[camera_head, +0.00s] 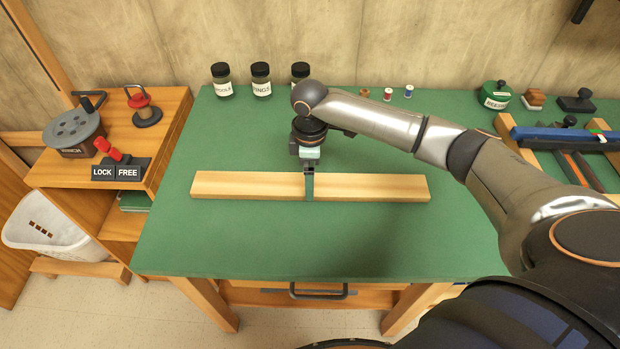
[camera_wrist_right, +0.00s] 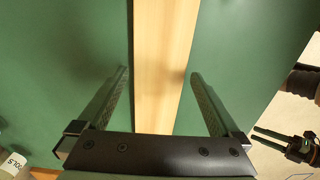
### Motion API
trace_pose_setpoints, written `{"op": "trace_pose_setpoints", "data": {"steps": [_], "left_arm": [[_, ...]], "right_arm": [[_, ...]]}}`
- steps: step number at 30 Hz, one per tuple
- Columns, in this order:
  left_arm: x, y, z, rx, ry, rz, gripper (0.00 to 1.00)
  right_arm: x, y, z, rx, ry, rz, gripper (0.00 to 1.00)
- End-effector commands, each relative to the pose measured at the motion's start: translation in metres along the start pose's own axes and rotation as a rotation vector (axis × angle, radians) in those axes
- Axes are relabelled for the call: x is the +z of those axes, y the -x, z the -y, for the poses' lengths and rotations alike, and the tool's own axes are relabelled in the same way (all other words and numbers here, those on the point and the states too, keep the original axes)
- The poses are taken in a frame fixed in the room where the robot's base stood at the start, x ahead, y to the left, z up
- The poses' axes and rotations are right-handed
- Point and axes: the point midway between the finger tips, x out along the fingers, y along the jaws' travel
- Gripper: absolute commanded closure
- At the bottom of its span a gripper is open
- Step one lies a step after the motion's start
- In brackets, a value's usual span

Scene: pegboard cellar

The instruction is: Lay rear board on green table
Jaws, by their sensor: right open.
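A long pale wooden board (camera_head: 245,186) lies flat across the middle of the green table (camera_head: 255,240). My right gripper (camera_head: 309,188) is over the board's middle, pointing down, with a finger in front of the board's near side. In the right wrist view, the board (camera_wrist_right: 165,60) runs between the two open fingers of this gripper (camera_wrist_right: 160,85), with a gap on each side. What looks like my left gripper (camera_wrist_right: 268,138) shows small at the right edge of the right wrist view, away from the table; its opening is unclear.
Labelled jars (camera_head: 261,80) and small spools (camera_head: 388,94) stand along the back. A rack with a blue bar (camera_head: 550,133) is at the right. A wooden side stand (camera_head: 165,125) with a lock/free switch (camera_head: 118,168) is at the left. The table's front is clear.

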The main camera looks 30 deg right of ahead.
Motion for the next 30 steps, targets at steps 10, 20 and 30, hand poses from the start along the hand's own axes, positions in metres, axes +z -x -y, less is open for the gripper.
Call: {"op": "trace_pose_setpoints", "data": {"steps": [10, 20, 30], "left_arm": [[-0.004, 0.004, 0.000, 0.000, 0.000, 0.000, 0.50], [-0.005, 0.004, 0.000, 0.000, 0.000, 0.000, 0.50], [-0.005, 0.004, 0.000, 0.000, 0.000, 0.000, 0.50]], "right_arm": [[-0.001, 0.076, -0.001, 0.003, 0.001, -0.003, 0.00], [0.000, 0.103, 0.000, 0.000, 0.001, 0.000, 0.00], [-0.001, 0.102, 0.000, 0.000, 0.001, 0.000, 0.00]]}}
